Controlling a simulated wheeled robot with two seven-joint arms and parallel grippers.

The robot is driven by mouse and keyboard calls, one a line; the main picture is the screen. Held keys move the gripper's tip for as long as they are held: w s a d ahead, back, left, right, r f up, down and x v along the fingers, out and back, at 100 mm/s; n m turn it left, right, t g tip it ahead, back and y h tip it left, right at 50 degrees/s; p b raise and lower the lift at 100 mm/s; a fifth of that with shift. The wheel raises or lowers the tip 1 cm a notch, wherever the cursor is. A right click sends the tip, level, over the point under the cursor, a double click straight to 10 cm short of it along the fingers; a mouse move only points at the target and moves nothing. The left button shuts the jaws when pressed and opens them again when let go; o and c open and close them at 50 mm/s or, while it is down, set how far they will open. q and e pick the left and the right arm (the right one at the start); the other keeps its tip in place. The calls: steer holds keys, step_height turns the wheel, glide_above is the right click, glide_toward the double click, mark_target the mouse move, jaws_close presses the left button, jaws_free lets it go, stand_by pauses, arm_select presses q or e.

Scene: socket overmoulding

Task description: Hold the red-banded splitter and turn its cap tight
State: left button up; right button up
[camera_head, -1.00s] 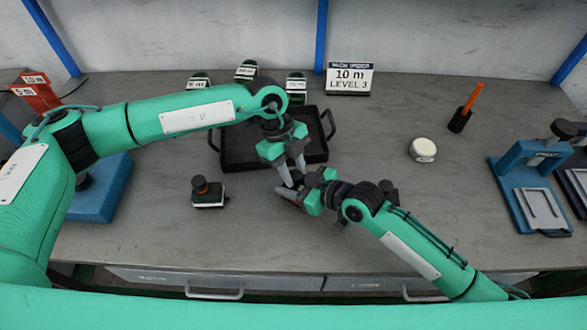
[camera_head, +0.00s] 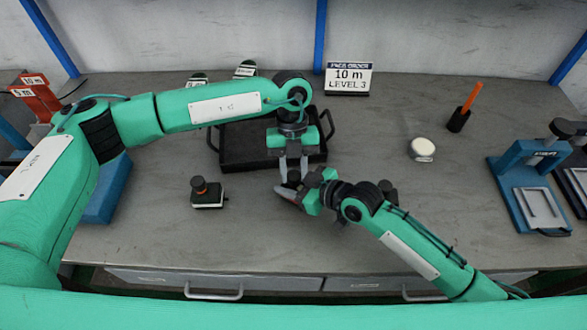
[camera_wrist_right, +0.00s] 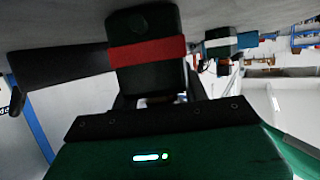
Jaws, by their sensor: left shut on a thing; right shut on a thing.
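The red-banded splitter (camera_wrist_right: 146,82), a dark block with a red band (camera_wrist_right: 148,53), fills the upper middle of the right wrist view. My right gripper (camera_head: 290,191) is shut on it, just in front of the black tray. In the head view the gripper hides most of the splitter. My left gripper (camera_head: 291,180) points straight down from above, shut at the splitter's top, where the cap sits. The cap is mostly hidden between its fingers, so I cannot tell how tight it is.
The black tray (camera_head: 227,163) lies behind the grippers. A white-banded splitter with a dark knob (camera_head: 207,197) stands to the left. A white round tub (camera_head: 422,149), an orange tool in a black holder (camera_head: 459,120) and a blue press (camera_head: 510,190) are right.

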arm_select(q)
steer(key=shift+d+r+m, duration=0.1)
steer(key=shift+r+m, duration=0.1)
steer(key=shift+m, duration=0.2)
steer(key=o, duration=0.8)
steer(key=shift+o, duration=0.9)
steer(key=shift+s+f, duration=0.1)
steer(key=shift+f, duration=0.1)
